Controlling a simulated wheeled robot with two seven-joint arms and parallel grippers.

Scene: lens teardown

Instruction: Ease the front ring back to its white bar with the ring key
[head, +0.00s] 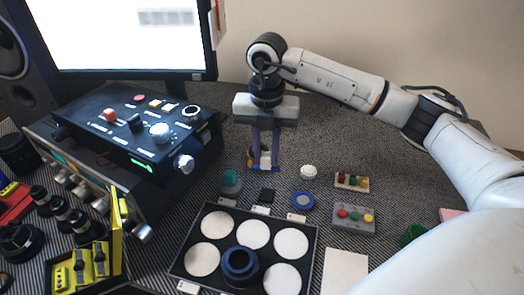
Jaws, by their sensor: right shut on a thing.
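My right gripper (265,162) hangs fingers down over the back middle of the mat. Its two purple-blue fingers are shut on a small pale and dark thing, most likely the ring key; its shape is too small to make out. The dark blue lens (240,267) stands upright, with its round opening up, at the front of the tray (311,262), well in front of and apart from the gripper. The front ring's white bar cannot be made out at this size. My left gripper is not in view.
A black control box (135,125) stands at the left, below a monitor (125,35). A yellow case (85,265) is front left. A teal-topped piece (231,182), a blue-ringed disc (303,201) and a button box (353,217) lie behind and beside the tray.

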